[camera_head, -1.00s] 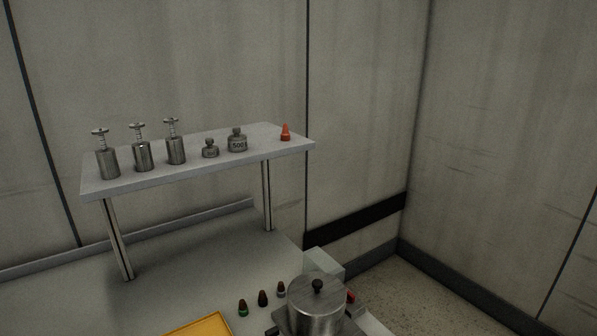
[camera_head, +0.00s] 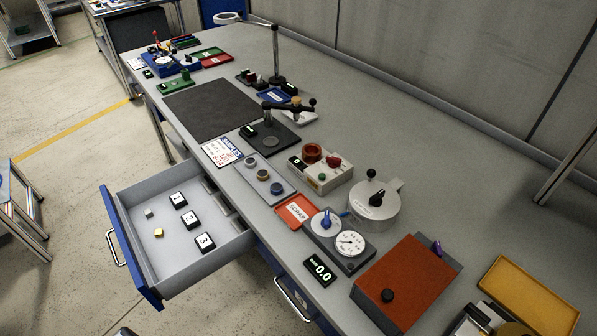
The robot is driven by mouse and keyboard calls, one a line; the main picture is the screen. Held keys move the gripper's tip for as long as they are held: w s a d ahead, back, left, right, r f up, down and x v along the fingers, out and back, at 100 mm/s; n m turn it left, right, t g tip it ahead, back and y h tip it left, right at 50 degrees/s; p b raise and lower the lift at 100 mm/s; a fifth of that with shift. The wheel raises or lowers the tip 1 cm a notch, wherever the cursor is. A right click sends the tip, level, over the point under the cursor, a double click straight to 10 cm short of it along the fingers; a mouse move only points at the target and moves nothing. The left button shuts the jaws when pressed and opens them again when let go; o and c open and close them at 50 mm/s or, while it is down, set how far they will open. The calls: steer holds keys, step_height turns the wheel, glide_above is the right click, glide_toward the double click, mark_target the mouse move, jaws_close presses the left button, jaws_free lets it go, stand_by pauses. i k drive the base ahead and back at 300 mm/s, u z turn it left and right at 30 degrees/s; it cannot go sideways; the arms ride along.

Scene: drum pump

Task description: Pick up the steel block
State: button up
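A small grey cube (camera_head: 148,213), which looks like the steel block, lies in the open drawer (camera_head: 130,255) under the bench, near the drawer's left front side. A small gold-coloured cube (camera_head: 158,232) lies just below it in the picture, apart from it. To their right are three black blocks with white labels 1 (camera_head: 177,200), 2 (camera_head: 190,219) and 3 (camera_head: 205,242). Nothing covers the grey cube. My gripper is not in view.
The drawer's blue front (camera_head: 127,246) and side walls surround the cubes. The bench top (camera_head: 330,125) holds a dial unit (camera_head: 338,240), a red-topped box (camera_head: 412,280), a round metal pot (camera_head: 375,208) and a dark mat (camera_head: 213,108). Open floor (camera_head: 60,120) lies left of the drawer.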

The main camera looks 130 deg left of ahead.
mark_target(148, 214)
steer(key=u, duration=0.75)
steer(key=k, duration=0.15)
steer(key=z, duration=3.6)
steer(key=k, duration=0.2)
steer(key=z, duration=2.45)
